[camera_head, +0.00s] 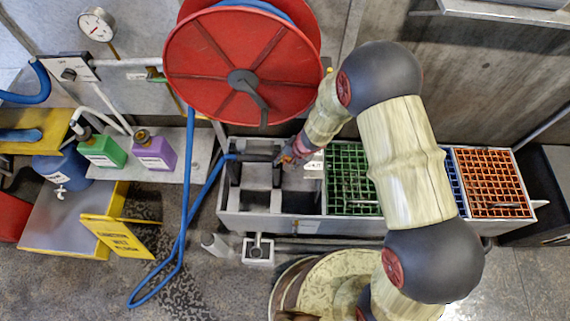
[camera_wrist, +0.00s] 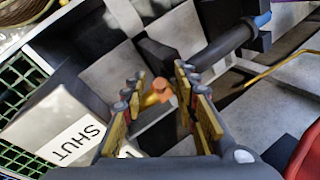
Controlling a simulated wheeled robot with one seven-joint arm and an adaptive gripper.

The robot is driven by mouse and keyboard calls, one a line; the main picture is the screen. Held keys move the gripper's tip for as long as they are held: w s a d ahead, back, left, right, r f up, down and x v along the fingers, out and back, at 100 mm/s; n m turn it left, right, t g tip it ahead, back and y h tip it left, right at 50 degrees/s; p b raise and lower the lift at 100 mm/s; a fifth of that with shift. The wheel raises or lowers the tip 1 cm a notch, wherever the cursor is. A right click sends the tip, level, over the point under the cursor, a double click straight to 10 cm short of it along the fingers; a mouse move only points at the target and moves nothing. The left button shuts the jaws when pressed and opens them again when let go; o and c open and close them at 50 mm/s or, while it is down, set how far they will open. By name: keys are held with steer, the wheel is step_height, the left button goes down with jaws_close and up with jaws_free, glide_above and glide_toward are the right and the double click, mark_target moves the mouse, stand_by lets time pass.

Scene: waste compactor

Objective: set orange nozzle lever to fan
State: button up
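The orange nozzle lever (camera_wrist: 161,86) shows in the wrist view between my gripper's fingertips, with a yellow part just below it. The black nozzle (camera_wrist: 225,45) runs to the upper right and joins a blue hose. My gripper (camera_wrist: 160,76) is open, with a finger on each side of the lever and a gap visible; I cannot tell whether either finger touches it. In the head view my gripper (camera_head: 287,157) is at the nozzle (camera_head: 255,157) over the grey trough (camera_head: 270,224). The lever is too small to make out there. No fan marking is readable.
A white block with a SHUT label (camera_wrist: 75,140) stands left of my gripper in the wrist view. A red hose reel (camera_head: 210,60) hangs above the trough. Green (camera_head: 350,180) and orange (camera_head: 490,180) grates lie right. A loose blue hose (camera_head: 183,200) loops to the floor left.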

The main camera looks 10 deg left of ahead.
steer(key=shift+a+f, duration=0.1)
steer(key=shift+f, duration=0.15)
steer(key=shift+c, duration=0.5)
jaws_close()
stand_by(0.4)
